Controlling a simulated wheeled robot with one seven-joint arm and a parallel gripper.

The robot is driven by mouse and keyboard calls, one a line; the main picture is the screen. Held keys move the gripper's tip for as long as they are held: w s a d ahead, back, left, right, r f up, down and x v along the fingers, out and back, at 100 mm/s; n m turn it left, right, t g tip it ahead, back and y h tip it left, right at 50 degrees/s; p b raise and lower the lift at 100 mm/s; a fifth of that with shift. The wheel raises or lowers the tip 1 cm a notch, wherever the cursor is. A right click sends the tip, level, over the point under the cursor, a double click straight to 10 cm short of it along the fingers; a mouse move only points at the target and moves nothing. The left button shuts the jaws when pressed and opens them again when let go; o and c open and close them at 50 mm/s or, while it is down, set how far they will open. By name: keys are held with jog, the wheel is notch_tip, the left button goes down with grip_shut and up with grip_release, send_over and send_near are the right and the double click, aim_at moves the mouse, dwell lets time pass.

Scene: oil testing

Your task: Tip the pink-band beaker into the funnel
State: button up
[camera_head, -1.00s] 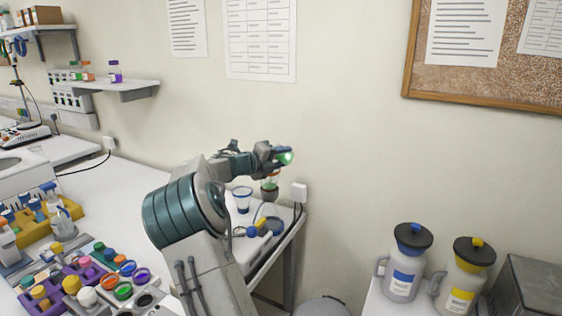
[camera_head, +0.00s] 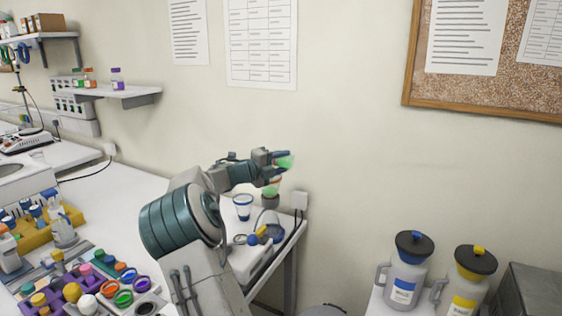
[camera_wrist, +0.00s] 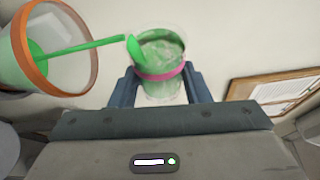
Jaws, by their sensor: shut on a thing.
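The pink-band beaker (camera_wrist: 161,72) is clear, with green liquid inside and a pink band around it. It is held between the two fingers of my gripper (camera_wrist: 160,84), which is shut on it. A green stream runs from the beaker's lip into the orange-rimmed funnel (camera_wrist: 42,88), at the left of the wrist view. In the head view my gripper (camera_head: 275,158) is above the funnel (camera_head: 272,182), and the beaker (camera_head: 286,162) shows as a small green shape, tilted. Green also shows inside the funnel. How much liquid remains in the beaker is unclear.
A blue-banded cup (camera_head: 242,206) stands on the bench left of the funnel. A purple rack (camera_head: 72,290) with colored caps is at lower left. Blue- and yellow-labelled jugs (camera_head: 403,285) stand at right. The wall (camera_head: 350,170) is close behind the funnel.

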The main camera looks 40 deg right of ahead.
jog(key=shift+w+a+r+n+h+p, duration=0.2)
jog(key=shift+n+p, duration=0.5)
jog(key=shift+p, duration=1.15)
jog(key=shift+w+d+r+n+h+p, duration=0.15)
jog(key=shift+r+n+h+p, duration=0.4)
jog(key=shift+p, duration=1.3)
jog(key=shift+w+a+r+n+h+p, duration=0.15)
jog(key=shift+n+p, duration=0.7)
jog(key=shift+p, duration=1)
jog(key=shift+w+a+n+p, duration=0.1)
jog(key=shift+w+n+p, duration=0.15)
jog(key=shift+n+p, duration=0.7)
jog(key=shift+r+m+p, duration=0.1)
jog(key=shift+m+p, duration=0.15)
jog(key=shift+p, duration=0.1)
